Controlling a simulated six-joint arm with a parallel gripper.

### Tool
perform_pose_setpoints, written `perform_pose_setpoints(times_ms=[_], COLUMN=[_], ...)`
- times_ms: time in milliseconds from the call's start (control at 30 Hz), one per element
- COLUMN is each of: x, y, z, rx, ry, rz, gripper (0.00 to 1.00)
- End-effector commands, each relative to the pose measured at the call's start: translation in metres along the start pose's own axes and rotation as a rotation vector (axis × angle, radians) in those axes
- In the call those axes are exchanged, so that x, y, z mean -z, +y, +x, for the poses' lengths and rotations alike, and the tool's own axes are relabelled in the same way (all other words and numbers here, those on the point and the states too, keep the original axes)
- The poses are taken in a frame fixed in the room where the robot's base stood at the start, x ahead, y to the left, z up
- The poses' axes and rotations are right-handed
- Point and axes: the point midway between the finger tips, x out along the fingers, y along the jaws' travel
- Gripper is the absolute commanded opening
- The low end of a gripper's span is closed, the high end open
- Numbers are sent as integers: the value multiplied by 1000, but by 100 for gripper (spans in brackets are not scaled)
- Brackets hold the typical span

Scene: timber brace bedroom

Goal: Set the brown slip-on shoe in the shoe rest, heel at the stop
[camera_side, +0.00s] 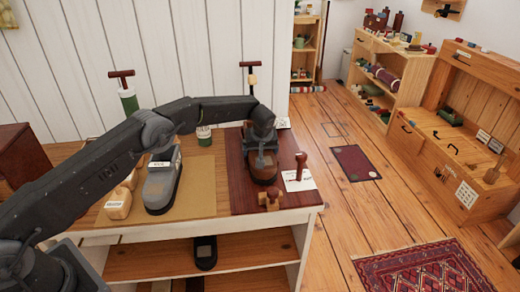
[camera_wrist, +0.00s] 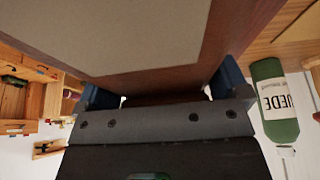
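The brown slip-on shoe (camera_side: 263,173) is below my gripper (camera_side: 262,150), over the dark red-brown mat, toe toward the front. In the wrist view a large brown body with a beige panel, apparently the shoe (camera_wrist: 150,35), fills the upper middle. The blue fingers of my gripper (camera_wrist: 168,92) lie along its two sides, and the gripper looks shut on it. Whether the shoe touches the surface below is unclear. A small wooden piece with a knob (camera_side: 269,200) stands just in front of the shoe. I cannot clearly make out the shoe rest or its stop.
A wooden-handled tool (camera_side: 300,165) and a white card (camera_side: 299,182) are right of the shoe. A green bottle (camera_wrist: 273,100) shows in the wrist view.

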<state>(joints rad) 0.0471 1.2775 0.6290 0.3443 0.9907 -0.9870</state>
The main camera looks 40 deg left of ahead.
Motion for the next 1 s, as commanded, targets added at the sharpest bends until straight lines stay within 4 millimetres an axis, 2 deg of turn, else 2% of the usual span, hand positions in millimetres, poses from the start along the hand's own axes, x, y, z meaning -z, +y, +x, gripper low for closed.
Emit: perform_pose_setpoints(times_ms=[167, 600, 800, 1000], x=[3, 2, 1, 1], y=[1, 1, 0, 0], z=[-17, -103, -121, -124], rx=[-2, -1, 0, 1], ry=[2, 2, 1, 0], rz=[1, 0, 0, 0], gripper=[100, 100, 100, 100])
